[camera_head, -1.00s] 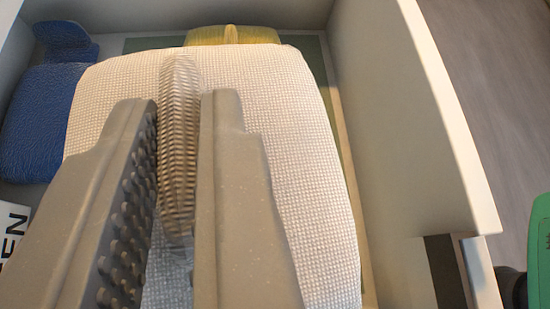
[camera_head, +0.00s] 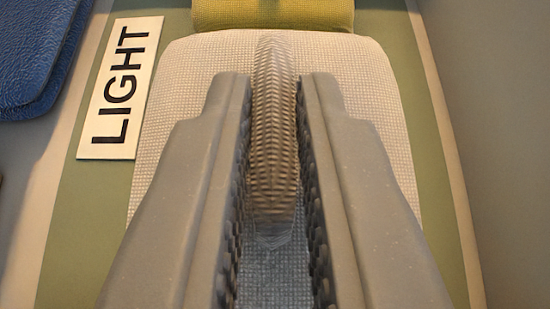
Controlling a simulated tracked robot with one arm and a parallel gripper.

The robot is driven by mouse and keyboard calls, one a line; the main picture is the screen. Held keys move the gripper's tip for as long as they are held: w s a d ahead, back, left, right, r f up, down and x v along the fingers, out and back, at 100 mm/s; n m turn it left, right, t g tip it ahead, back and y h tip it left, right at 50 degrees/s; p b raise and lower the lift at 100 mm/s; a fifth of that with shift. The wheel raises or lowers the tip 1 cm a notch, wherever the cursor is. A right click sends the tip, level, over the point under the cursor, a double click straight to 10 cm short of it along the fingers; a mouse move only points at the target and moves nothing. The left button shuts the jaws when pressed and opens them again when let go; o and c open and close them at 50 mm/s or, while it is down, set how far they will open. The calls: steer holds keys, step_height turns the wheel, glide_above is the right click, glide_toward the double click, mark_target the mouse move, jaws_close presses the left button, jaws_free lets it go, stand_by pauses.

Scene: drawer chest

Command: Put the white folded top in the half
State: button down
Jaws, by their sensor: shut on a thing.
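The white folded top (camera_head: 345,62) has a waffle texture and looks greyish in the shade. A raised ridge of it stands up along its middle. My gripper (camera_head: 273,95) is shut on this ridge, with one studded jaw on each side. The top lies over or just above a green area (camera_head: 75,225) of the drawer floor; I cannot tell whether it touches. A white label reading LIGHT (camera_head: 121,88) lies on the green beside the top's left edge. My jaws hide much of the top's near part.
A yellow folded piece (camera_head: 272,15) lies just beyond the top's far edge. A blue folded piece (camera_head: 35,50) lies at the far left, off the green. A drawer wall (camera_head: 495,120) rises close on the right. A green strip is bare at left.

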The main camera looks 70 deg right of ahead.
steer(key=shift+f+b, duration=0.65)
steer(key=shift+b, duration=0.55)
steer(key=c, duration=1.5)
jaws_free()
steer(key=shift+o, duration=0.2)
steer(key=shift+r, duration=0.15)
steer(key=r+p, duration=0.1)
steer(key=p, duration=0.1)
steer(key=shift+r+p, duration=0.2)
steer(key=shift+p, duration=0.2)
steer(key=v, duration=1.2)
steer(key=shift+f, duration=0.2)
